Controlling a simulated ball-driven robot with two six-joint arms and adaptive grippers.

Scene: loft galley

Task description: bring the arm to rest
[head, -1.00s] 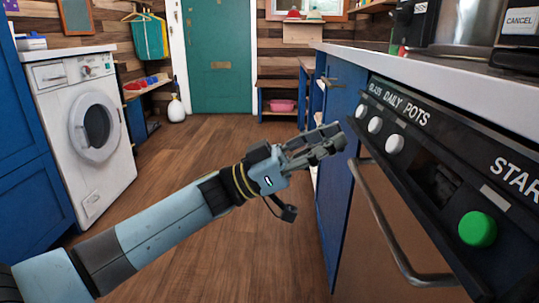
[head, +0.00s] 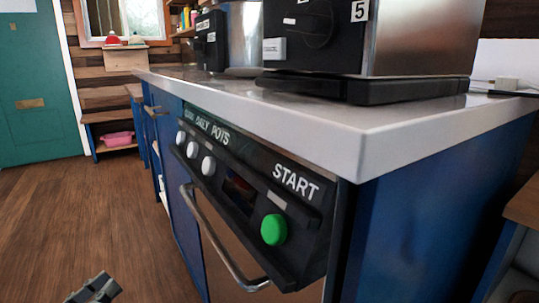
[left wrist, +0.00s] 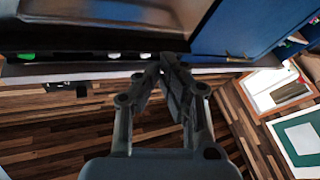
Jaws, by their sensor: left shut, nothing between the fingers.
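My left gripper (head: 95,290) shows only by its fingertips at the bottom left edge of the head view, over the wooden floor. In the left wrist view the left gripper (left wrist: 160,75) has its fingers together with nothing between them. The rest of the left arm is out of the head view. My right gripper is in neither view.
A dishwasher with a green start button (head: 273,229), white knobs and a bar handle (head: 215,245) stands under a pale worktop (head: 300,115). Black and steel appliances (head: 320,45) stand on top. The floor (head: 60,215) at left is clear. A teal door (head: 30,90) stands behind.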

